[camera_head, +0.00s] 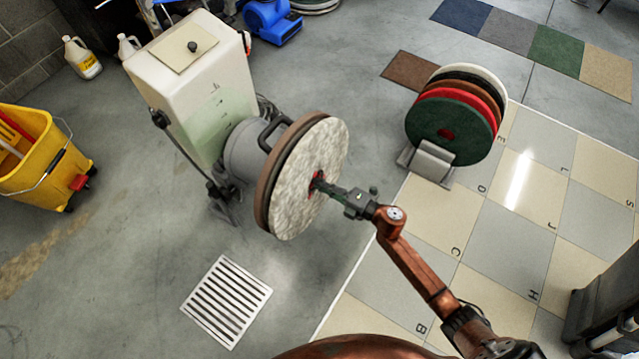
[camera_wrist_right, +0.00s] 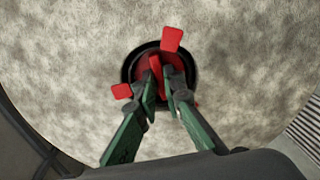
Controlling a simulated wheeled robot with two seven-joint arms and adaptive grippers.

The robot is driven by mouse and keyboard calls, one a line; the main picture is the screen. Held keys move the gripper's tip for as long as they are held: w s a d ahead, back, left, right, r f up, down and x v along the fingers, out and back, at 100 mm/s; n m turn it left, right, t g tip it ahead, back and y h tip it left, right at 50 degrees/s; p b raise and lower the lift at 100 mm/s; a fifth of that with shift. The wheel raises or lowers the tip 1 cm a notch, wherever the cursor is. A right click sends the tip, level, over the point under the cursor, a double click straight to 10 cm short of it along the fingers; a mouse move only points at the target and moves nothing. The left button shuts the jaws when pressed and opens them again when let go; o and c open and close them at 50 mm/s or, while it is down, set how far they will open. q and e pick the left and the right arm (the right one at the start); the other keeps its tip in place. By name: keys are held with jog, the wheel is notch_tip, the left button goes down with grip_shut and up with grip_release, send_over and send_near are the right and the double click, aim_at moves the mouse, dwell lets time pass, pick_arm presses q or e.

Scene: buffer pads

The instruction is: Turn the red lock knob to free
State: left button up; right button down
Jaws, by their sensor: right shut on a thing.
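The floor machine (camera_head: 200,95) lies tipped over with its white tank at the upper left. Its round pale, mottled pad (camera_head: 318,165) faces my right arm. The red lock knob (camera_head: 314,186) sits at the pad's centre. In the right wrist view the red knob (camera_wrist_right: 172,40) shows red tabs and a central grip inside a dark ring (camera_wrist_right: 128,72). My right gripper (camera_wrist_right: 160,88) has its green fingers on both sides of the knob's central part and is shut on it. In the head view the right gripper (camera_head: 322,186) partly hides the knob. My left gripper is not in view.
A rack (camera_head: 430,162) of several coloured pads stands to the right. A yellow bucket (camera_head: 40,160) is at the left, and a floor drain (camera_head: 227,300) lies below the machine. Lettered tiles (camera_head: 440,215) cover the right floor. A dark cart (camera_head: 610,295) stands at lower right.

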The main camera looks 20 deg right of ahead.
dwell(0.3)
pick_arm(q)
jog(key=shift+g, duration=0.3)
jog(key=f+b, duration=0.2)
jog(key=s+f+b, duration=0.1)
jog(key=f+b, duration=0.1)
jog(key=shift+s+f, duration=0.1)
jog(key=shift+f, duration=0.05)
pick_arm(e)
jog(key=n, duration=0.7)
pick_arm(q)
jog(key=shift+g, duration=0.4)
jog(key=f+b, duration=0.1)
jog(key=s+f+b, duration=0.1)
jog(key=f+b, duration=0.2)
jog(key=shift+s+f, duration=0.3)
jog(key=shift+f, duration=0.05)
pick_arm(e)
jog(key=n, duration=0.6)
jog(key=shift+n, duration=0.4)
